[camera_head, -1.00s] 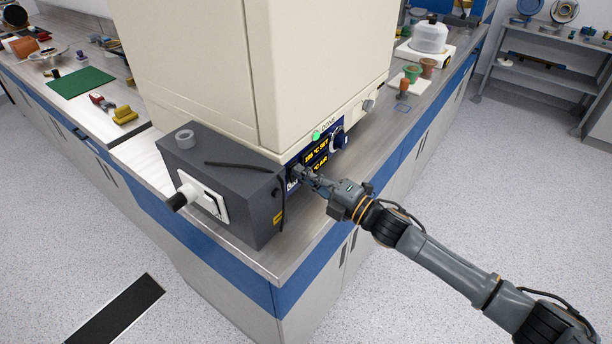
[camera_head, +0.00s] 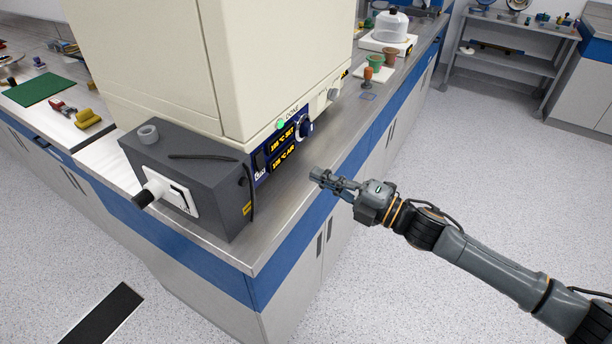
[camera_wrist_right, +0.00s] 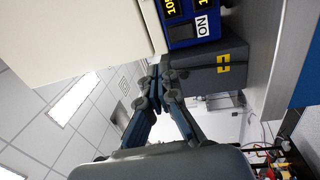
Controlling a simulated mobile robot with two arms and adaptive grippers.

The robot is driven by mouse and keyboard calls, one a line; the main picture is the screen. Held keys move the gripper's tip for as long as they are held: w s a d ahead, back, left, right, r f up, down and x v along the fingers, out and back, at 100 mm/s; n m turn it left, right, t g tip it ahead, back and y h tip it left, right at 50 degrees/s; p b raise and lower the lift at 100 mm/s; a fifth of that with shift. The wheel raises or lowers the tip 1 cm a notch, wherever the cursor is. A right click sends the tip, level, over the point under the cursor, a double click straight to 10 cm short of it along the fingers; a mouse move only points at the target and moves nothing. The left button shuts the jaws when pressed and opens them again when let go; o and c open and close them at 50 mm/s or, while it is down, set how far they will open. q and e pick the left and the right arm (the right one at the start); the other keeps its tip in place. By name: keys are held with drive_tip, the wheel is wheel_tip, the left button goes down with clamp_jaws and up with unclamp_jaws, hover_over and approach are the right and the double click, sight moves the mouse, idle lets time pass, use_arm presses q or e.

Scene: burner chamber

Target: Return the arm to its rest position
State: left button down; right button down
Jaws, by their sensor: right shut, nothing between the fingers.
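My right gripper (camera_head: 318,176) is shut and empty, in front of the oven's control panel (camera_head: 285,148) and apart from it. The gripper also shows in the right wrist view (camera_wrist_right: 158,80), with its fingertips together. The right arm (camera_head: 480,262) comes in from the lower right of the head view and reaches over the front edge of the bench. The panel shows two lit yellow readouts, a dark knob and a green lamp beside the word DONE. My left gripper is in neither view.
The cream oven (camera_head: 160,65) stands on the steel bench (camera_head: 335,143). A dark grey box (camera_head: 205,165) with a white-plated handle stands at its left. Several small pots and a glass dome (camera_head: 391,24) stand behind. The floor (camera_head: 450,170) at the right is clear.

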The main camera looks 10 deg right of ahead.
drive_tip(key=shift+s+d, duration=0.25)
idle(0.3)
